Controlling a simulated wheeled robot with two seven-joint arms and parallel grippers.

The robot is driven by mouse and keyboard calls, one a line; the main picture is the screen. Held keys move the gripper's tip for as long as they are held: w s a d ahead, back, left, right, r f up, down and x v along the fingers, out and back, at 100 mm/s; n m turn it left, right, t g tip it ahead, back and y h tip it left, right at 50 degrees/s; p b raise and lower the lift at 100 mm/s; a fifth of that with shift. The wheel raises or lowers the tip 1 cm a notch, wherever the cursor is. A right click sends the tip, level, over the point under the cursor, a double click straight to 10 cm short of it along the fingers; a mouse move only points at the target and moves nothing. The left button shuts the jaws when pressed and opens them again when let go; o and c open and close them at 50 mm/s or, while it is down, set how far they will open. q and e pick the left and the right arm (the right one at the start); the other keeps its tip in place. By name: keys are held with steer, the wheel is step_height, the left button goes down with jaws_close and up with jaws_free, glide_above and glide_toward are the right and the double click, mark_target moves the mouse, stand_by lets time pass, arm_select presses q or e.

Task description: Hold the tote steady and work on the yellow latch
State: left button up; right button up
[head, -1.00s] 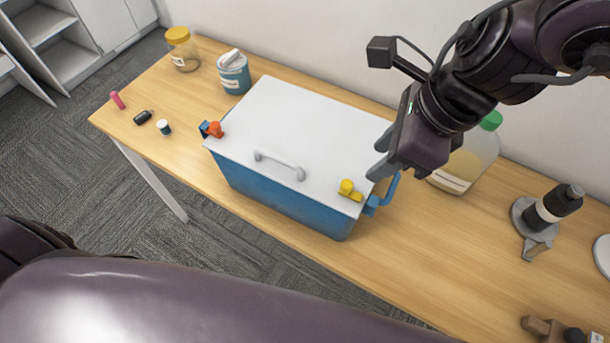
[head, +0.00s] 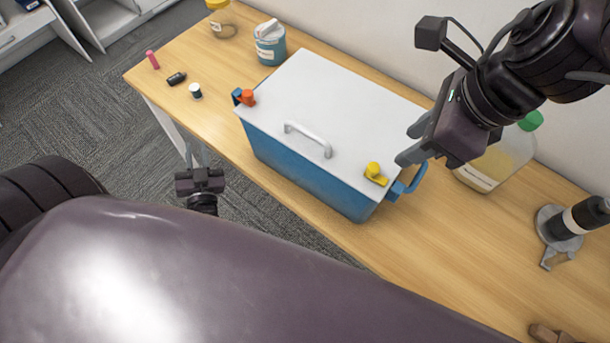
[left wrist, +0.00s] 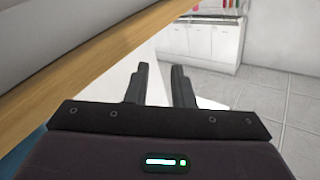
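The blue tote (head: 308,178) with a white lid (head: 340,95) stands on the wooden table. The yellow latch (head: 376,174) is at the lid's front right corner, beside a blue side handle (head: 410,184). An orange latch (head: 247,98) is at the left end. My right gripper (head: 412,141) is open and empty, just right of the lid, above and behind the yellow latch. My left gripper (head: 195,157) is low at the table's front edge, left of the tote and apart from it. The left wrist view shows its fingers (left wrist: 160,85) open with nothing between them.
A jug with a green cap (head: 497,157) stands close behind my right gripper. A teal tub (head: 269,45) and a yellow-lidded jar (head: 222,22) are at the back left. Small items, including a black one (head: 177,79), lie left of the tote.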

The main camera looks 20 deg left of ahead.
arm_select(q)
steer(key=d+r+n+y, duration=0.1)
steer(key=d+r+n, duration=0.1)
steer(key=d+r, duration=0.2)
steer(key=n+t+h, duration=0.2)
steer(key=n, duration=1.2)
glide_toward(299, 148)
steer(key=w+a, duration=0.1)
steer(key=a, duration=0.1)
steer(key=w+a, duration=0.1)
steer(key=a, duration=0.1)
steer(key=w+a+f, duration=0.1)
steer(key=shift+w+a, duration=0.3)
steer(key=shift+a, duration=0.1)
steer(key=s+d+r+n, duration=0.1)
steer(key=d+r+n, duration=0.3)
steer(key=r+n, duration=0.15)
steer(key=shift+n+g, duration=0.25)
steer(key=shift+g, duration=0.05)
steer(key=x, duration=0.6)
steer(key=shift+w+f, duration=0.25)
steer(key=shift+w, duration=0.1)
steer(key=shift+a, duration=0.1)
jaws_close()
